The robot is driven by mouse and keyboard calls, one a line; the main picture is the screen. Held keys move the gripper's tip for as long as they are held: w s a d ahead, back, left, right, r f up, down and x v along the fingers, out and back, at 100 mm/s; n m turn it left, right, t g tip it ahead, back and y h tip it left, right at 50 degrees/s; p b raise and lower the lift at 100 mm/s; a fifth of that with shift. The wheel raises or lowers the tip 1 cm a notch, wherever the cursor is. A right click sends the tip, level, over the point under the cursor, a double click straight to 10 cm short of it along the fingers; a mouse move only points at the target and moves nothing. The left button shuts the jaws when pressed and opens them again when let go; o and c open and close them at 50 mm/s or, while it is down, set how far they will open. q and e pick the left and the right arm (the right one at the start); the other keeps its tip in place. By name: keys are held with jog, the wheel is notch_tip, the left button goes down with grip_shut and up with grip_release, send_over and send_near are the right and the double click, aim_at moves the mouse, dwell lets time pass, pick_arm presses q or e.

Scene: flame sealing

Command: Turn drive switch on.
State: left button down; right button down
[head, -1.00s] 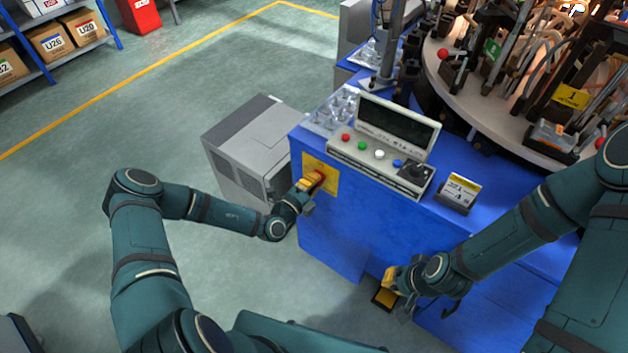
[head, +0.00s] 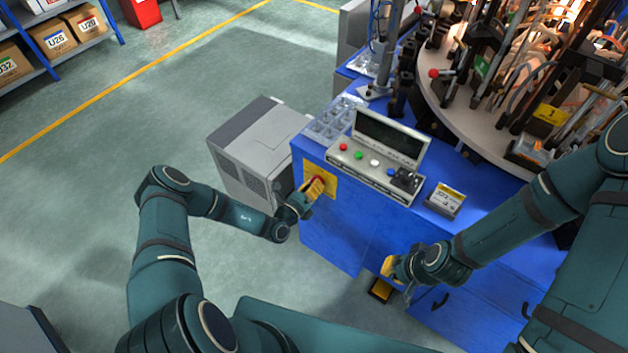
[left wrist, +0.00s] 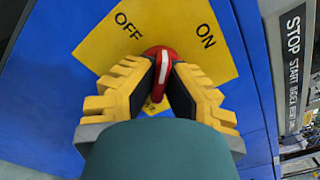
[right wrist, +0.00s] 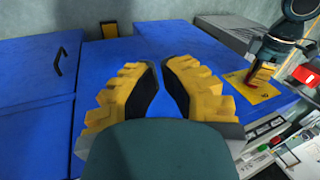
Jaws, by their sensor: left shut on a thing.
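The drive switch is a red rotary handle (left wrist: 164,60) with a white line, on a yellow plate (left wrist: 95,50) marked OFF and ON. The plate (head: 329,187) is on the blue cabinet's front. My left gripper (head: 314,186) is at the plate, its dark pads around the handle in the left wrist view (left wrist: 161,78), shut on it. There the handle's white line points up between the OFF and ON labels. My right gripper (head: 388,267) is lower right by the cabinet front. Its fingers (right wrist: 164,75) are apart with nothing between them.
A rotary table (head: 470,125) with several holders and glassware is at the upper right. A grey box (head: 245,150) stands left of the cabinet. A yellow-edged pedal (head: 380,291) is on the floor.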

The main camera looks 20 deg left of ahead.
pick_arm(q)
jog(key=m+p, duration=0.1)
jog(key=m, duration=0.1)
jog(key=m+p, duration=0.2)
jog(key=m, duration=0.1)
jog(key=shift+w+r+m, duration=0.2)
jog(key=shift+r+m, duration=0.1)
jog(key=shift+r, duration=0.05)
jog(key=shift+f+m+p, duration=0.1)
jog(key=shift+m+p, duration=0.75)
jog(key=shift+m, duration=0.75)
pick_arm(e)
jog(key=shift+w+d+r, duration=0.1)
jog(key=shift+w+r, duration=0.15)
jog(key=shift+r, duration=0.65)
jog(key=shift+w+r, duration=0.3)
jog(key=shift+r, duration=0.55)
jog(key=shift+w+d+r, duration=0.1)
jog(key=shift+w+r, duration=0.15)
jog(key=shift+r, duration=0.65)
pick_arm(q)
jog(key=c, duration=1)
grip_release()
jog(key=shift+w+d+f, duration=0.1)
pick_arm(e)
jog(key=shift+w, duration=0.1)
pick_arm(q)
jog(key=shift+f, duration=0.1)
